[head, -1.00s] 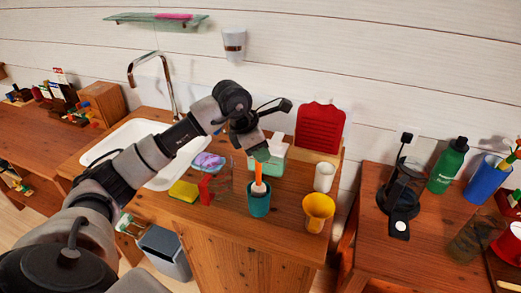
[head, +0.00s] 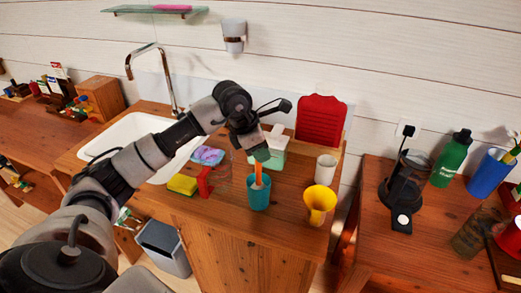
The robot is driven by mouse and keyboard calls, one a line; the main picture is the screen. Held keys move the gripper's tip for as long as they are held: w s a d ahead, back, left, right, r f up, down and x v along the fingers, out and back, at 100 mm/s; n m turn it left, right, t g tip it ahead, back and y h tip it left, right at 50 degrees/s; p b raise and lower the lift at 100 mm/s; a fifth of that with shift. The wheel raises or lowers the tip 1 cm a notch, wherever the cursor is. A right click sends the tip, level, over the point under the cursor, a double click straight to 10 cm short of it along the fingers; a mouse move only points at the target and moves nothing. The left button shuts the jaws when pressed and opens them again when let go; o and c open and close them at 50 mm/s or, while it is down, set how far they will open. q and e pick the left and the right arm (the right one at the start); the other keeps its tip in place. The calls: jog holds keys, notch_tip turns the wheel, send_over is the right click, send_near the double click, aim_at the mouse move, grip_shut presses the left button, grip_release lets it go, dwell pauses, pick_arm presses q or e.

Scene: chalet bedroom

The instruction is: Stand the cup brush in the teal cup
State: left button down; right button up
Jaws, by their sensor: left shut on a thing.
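The teal cup (head: 259,198) stands upright near the front of the wooden counter. My left gripper (head: 261,157) is directly above it, fingers pointing down, shut on the cup brush (head: 259,174) near the top of its orange handle. The handle is close to upright, and the brush's lower end is inside the cup's mouth, with its pale head mostly hidden by the rim. I cannot tell whether the brush touches the cup's bottom. My right gripper is not in view.
A red-handled item (head: 206,181) and a yellow sponge (head: 183,184) lie left. A pale green-and-white container (head: 275,150) is behind. The sink (head: 130,130) is at back left.

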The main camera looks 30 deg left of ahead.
pick_arm(q)
jog(key=c, duration=1)
grip_release()
jog(key=shift+r, duration=0.1)
jog(key=b+v, duration=0.1)
jog(key=v, duration=0.9)
jog(key=shift+s+r, duration=0.1)
jog(key=shift+r, duration=0.15)
